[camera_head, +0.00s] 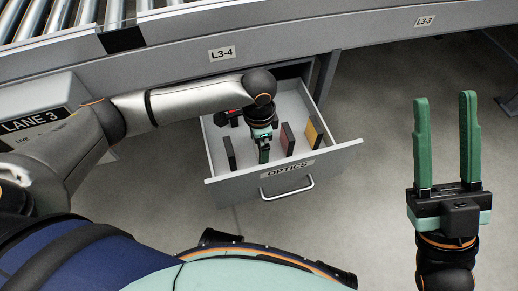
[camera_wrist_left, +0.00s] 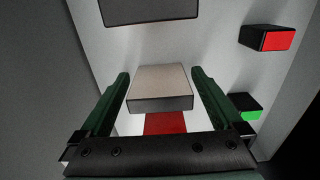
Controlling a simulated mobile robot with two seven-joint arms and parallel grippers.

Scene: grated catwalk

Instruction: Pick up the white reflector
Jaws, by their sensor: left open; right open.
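The white reflector (camera_wrist_left: 160,80), a pale-faced block with a dark edge, shows in the left wrist view between the two green fingers of my left gripper (camera_wrist_left: 160,75). Gaps show on both sides, so the fingers are open around it and not closed on it. In the head view my left gripper (camera_head: 264,148) reaches down into the open drawer (camera_head: 208,160) labelled OPTICS, and I cannot make out the reflector there. My right gripper (camera_head: 443,97) is open and empty, pointing up at the right, away from the drawer.
The drawer also holds a yellow-faced block (camera_head: 314,130), a dark block with a reddish face (camera_head: 288,139) and a dark block (camera_head: 230,153). The left wrist view shows a red-faced block (camera_wrist_left: 268,39) and a green-faced block (camera_wrist_left: 245,107). A roller conveyor (camera_head: 160,45) runs above the drawer.

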